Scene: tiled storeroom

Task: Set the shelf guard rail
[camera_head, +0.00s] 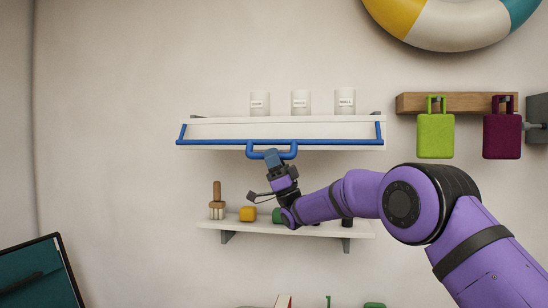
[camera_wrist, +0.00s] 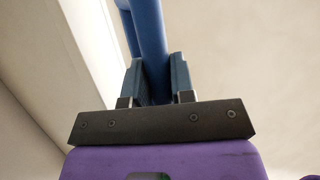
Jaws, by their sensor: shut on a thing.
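The blue guard rail (camera_head: 215,142) runs along the front of the white upper shelf (camera_head: 330,122) in the head view, with a short upright arm at each end. A blue U-shaped handle hangs below its middle. My gripper (camera_head: 272,155) is at this handle from below. In the wrist view the fingers (camera_wrist: 157,82) are shut on a blue bar (camera_wrist: 150,40) of the rail. Whether the rail's ends are seated in the shelf cannot be told.
Several white labelled canisters (camera_head: 301,102) stand on the upper shelf. A lower shelf (camera_head: 330,229) holds a brush (camera_head: 217,200), a yellow block (camera_head: 248,213) and a green item. Green (camera_head: 435,136) and maroon (camera_head: 501,137) bags hang at right from a wooden board (camera_head: 470,103).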

